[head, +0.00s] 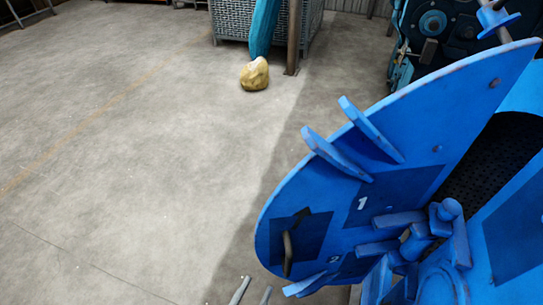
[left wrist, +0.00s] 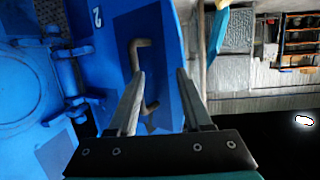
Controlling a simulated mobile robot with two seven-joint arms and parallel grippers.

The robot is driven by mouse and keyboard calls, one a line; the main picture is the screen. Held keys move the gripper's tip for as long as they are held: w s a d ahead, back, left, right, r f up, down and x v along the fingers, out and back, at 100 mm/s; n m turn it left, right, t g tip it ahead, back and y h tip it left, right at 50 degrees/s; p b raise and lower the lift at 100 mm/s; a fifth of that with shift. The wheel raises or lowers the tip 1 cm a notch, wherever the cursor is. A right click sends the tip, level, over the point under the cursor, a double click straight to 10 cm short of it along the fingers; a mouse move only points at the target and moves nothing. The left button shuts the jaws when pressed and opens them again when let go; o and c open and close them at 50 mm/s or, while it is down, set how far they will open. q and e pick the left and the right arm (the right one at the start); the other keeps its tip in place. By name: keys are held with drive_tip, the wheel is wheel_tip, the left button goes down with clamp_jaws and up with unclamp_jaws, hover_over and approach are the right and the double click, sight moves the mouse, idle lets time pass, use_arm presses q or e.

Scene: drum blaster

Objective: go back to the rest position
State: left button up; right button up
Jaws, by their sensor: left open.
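My left gripper (head: 252,290) shows only its two fingertips at the bottom edge of the head view. It is open and empty, just below and left of the blue door's lower edge. In the left wrist view my left gripper (left wrist: 158,74) has its fingers apart, with the door's bent metal handle (left wrist: 142,42) showing behind and between them. I cannot tell how far the fingers are from the handle, but they are not closed on it. My right gripper is in neither view.
The round blue door (head: 345,225), marked 1 and 2, stands open beside a dark perforated drum (head: 492,160). A yellowish rock (head: 254,74) lies on the floor near a grey woven-looking crate (head: 232,24). Another machine (head: 435,30) stands at the back right. The concrete floor at left is clear.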

use_arm(q)
drive_tip(key=w+a+r+n+g+y, duration=0.1)
drive_tip(key=w+a+g+y, duration=0.25)
drive_tip(key=a+g, duration=0.2)
drive_tip(key=s+a+r+n+g+y, duration=0.2)
drive_tip(key=s+a+r+g, duration=0.3)
drive_tip(key=s+a+r, duration=0.15)
wheel_tip(320, 180, down, 24)
drive_tip(key=s, duration=0.3)
drive_tip(key=s+a+f+g, duration=0.2)
drive_tip(key=s+a+f, duration=0.1)
drive_tip(key=s+f, duration=0.9)
drive_tip(key=shift+s+m, duration=0.3)
drive_tip(key=shift+s, duration=0.85)
drive_tip(key=shift+w+a, duration=0.1)
drive_tip(key=shift+w, duration=0.05)
